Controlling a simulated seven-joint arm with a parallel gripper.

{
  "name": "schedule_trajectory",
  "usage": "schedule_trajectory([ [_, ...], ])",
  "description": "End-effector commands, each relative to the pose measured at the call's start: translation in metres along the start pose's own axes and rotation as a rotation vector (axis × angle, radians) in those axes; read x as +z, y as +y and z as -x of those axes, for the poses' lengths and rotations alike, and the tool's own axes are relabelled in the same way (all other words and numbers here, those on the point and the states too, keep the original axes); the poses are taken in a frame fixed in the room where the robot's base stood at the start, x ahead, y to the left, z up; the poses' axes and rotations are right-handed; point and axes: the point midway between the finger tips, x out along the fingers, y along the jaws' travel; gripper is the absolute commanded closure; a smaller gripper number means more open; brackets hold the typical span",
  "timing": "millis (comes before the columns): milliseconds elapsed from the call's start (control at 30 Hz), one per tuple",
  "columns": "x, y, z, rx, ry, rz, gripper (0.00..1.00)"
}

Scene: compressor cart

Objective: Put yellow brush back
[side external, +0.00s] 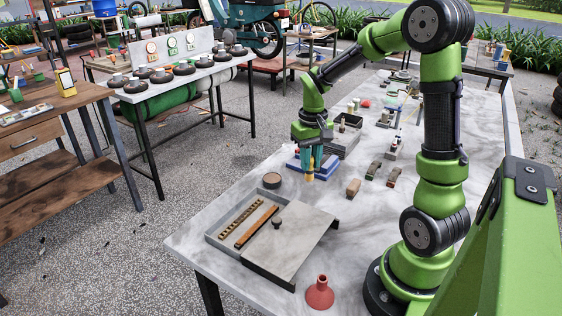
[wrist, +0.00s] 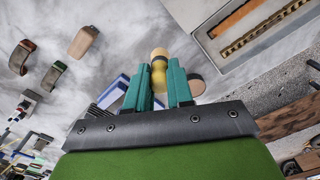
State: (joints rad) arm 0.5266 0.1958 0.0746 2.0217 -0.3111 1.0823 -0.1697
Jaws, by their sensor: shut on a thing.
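The yellow brush (wrist: 159,66) is between the teal fingers of my gripper (wrist: 159,88) in the wrist view, its rounded yellow end sticking out past the fingertips. In the side external view the yellow brush (side external: 310,174) points down below my gripper (side external: 311,160), which is shut on it above the marble table. Whether its lower end touches the table is hard to tell. A blue and white tray (side external: 294,164) lies just beside and behind the gripper, partly hidden by it. It also shows next to the left finger in the wrist view (wrist: 117,91).
A grey box (side external: 216,239) with wooden strips and a half-open lid (side external: 290,245) lies in front, near a round brown pot (side external: 271,181). Small blocks (side external: 353,188) stand to the right. A red funnel (side external: 320,293) is at the near edge. A dark bin (side external: 346,139) stands behind.

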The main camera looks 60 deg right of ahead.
Motion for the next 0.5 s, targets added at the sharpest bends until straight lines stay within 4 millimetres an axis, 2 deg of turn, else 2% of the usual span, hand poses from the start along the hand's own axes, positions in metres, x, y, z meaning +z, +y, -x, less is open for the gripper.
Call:
schedule_trajectory([
  [200,0.003,0.0,-0.033,-0.001,-0.003,0.042,1.0],
  [367,0.002,0.0,-0.049,-0.001,-0.002,0.041,1.0],
  [500,0.002,0.0,-0.07,-0.001,-0.004,0.041,1.0],
])
